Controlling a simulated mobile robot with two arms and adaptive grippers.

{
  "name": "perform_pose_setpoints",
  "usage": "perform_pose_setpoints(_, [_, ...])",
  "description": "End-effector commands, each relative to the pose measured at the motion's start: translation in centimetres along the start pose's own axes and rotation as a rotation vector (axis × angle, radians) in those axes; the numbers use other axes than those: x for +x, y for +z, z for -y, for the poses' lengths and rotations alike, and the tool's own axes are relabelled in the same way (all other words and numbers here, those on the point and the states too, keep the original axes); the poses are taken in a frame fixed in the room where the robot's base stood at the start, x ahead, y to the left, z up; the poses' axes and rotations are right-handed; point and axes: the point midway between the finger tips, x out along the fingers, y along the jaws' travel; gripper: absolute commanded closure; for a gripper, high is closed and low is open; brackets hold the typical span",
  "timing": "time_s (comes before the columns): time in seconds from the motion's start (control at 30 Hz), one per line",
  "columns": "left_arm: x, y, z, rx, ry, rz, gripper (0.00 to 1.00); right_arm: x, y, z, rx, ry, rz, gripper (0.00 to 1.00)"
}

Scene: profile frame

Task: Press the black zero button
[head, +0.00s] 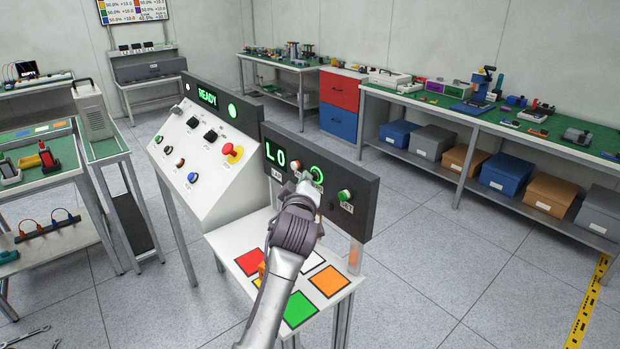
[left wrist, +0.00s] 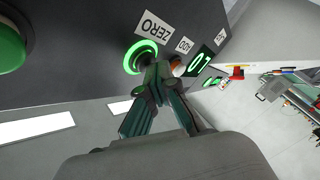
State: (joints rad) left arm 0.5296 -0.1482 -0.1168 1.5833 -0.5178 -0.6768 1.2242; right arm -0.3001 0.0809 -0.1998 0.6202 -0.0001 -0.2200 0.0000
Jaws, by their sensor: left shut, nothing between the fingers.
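The zero button, with a glowing green ring, is on the dark upright panel (head: 368,204) in the head view, just beyond my fingertips. In the left wrist view the zero button (left wrist: 139,57) sits beside a white "ZERO" label (left wrist: 152,27); its lower right part is hidden by my fingers. My left gripper (head: 309,181) is shut and empty, its tips at the button's edge. In the left wrist view the left gripper (left wrist: 159,72) overlaps the ring; I cannot tell whether it touches. My right gripper is not in view.
A green button (head: 345,195) is to the right on the same panel. An orange-white button (left wrist: 178,66) and a green display (head: 275,154) are on the other side. A sloped white console (head: 205,160) stands left. A small table with coloured squares (head: 299,309) is below.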

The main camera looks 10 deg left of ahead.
Motion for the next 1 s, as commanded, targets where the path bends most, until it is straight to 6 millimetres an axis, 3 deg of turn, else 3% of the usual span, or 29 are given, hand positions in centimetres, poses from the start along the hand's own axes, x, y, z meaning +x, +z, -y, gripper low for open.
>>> perform_pose_setpoints(0.77, [-1.5,-1.0,1.1,0.000,0.000,0.000,1.00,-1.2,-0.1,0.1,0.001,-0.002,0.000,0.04])
perform_pose_setpoints(1.0, [-2.9,-2.2,1.9,0.000,-0.001,0.000,1.00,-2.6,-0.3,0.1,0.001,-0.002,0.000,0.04])
